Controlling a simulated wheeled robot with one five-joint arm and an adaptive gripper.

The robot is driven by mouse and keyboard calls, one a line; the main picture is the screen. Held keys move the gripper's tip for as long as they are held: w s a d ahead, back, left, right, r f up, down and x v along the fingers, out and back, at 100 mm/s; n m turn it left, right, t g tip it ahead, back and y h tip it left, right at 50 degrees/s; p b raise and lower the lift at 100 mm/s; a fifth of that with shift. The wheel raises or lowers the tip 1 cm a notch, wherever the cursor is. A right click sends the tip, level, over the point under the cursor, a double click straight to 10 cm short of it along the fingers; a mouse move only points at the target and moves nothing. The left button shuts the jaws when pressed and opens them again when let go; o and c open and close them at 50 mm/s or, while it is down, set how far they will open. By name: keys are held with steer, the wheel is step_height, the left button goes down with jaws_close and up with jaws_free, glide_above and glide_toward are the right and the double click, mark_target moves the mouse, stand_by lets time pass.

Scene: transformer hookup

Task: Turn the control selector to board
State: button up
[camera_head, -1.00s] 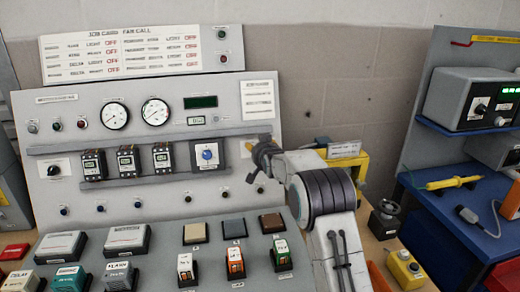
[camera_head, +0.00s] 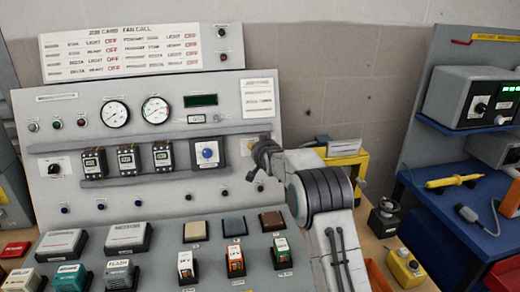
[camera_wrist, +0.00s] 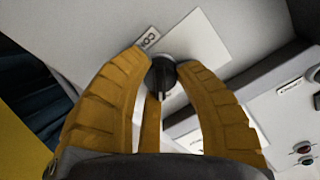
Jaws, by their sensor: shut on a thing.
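The control selector (camera_wrist: 162,78) is a dark round knob on a white plate (camera_wrist: 205,45) on the grey panel. A label partly reading "Co" sits beside it in the wrist view. My gripper (camera_wrist: 164,66) has yellow ribbed fingers, shut on the knob from both sides. In the head view my gripper (camera_head: 262,152) is at the right side of the upright panel and hides the knob. Only a sliver of the white plate (camera_head: 246,148) shows there. Any board marking around the knob is not readable.
The upright panel (camera_head: 150,192) carries gauges, breakers and a blue selector (camera_head: 208,153) left of my gripper. A yellow stand (camera_head: 350,162) is just right of my arm. A blue bench (camera_head: 455,210) with instruments is further right.

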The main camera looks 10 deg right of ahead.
steer(key=shift+r, duration=0.2)
jaws_close()
steer(key=shift+r, duration=0.25)
stand_by(0.6)
steer(key=shift+o, duration=1.6)
jaws_free()
steer(key=o, duration=0.5)
steer(key=shift+f, duration=0.2)
steer(key=shift+o, duration=0.2)
steer(key=shift+f, duration=0.1)
steer(key=v, duration=1.2)
